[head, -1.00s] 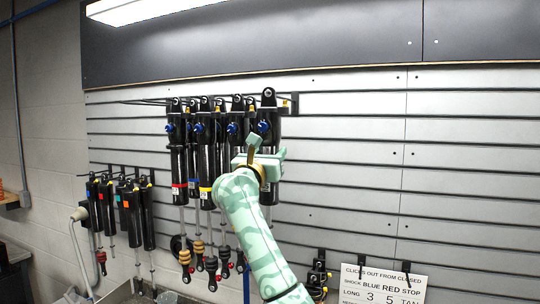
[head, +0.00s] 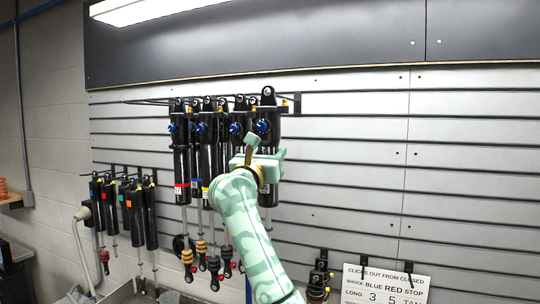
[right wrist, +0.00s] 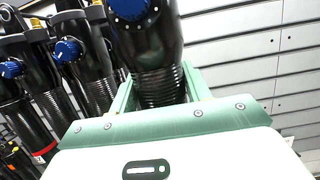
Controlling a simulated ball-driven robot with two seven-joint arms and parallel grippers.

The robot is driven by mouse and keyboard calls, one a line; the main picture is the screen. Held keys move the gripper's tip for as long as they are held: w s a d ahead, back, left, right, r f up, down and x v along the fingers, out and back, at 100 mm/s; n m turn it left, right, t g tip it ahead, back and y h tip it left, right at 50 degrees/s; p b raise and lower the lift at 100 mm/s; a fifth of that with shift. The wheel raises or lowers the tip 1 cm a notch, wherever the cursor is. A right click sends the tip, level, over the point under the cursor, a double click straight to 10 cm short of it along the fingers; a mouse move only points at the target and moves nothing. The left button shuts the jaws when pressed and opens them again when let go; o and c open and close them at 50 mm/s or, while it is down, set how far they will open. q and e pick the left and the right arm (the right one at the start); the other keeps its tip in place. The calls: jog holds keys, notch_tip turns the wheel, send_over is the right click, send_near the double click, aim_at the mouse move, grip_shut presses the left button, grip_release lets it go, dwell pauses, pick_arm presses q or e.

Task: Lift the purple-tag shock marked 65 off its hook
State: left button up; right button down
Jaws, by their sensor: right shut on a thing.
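My right gripper (head: 262,160) is shut around the body of the frontmost, rightmost black shock (head: 265,122) of the upper row, below its blue knob. The same shock fills the middle of the right wrist view (right wrist: 147,40), its threaded lower body between the fingers (right wrist: 125,97). The shock hangs upright with its top eye at the rail's height; I cannot tell whether the eye still rests on the hook. Its purple tag and the number 65 do not show; the gripper covers part of the body. My left gripper is not in view.
Several other black shocks (head: 180,150) hang close on the left, with red, blue and yellow bands. A lower row of smaller shocks (head: 148,215) hangs further left. A clicks sign (head: 386,287) is at lower right. The slatted wall (head: 420,160) on the right is clear.

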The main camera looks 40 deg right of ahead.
aim_at(265, 151)
jog(key=shift+s+r, duration=0.15)
jog(key=shift+s+a, duration=0.35)
jog(key=shift+a, duration=0.35)
jog(key=shift+s+a, duration=0.4)
jog(key=shift+a, duration=0.35)
jog(key=shift+s+a, duration=0.35)
jog(key=shift+a, duration=0.35)
jog(key=s+a+r, duration=0.2)
jog(key=s+a, duration=0.3)
jog(key=a, duration=0.5)
jog(key=shift+s+a, duration=0.15)
jog(key=shift+a, duration=0.15)
jog(key=shift+f, duration=0.15)
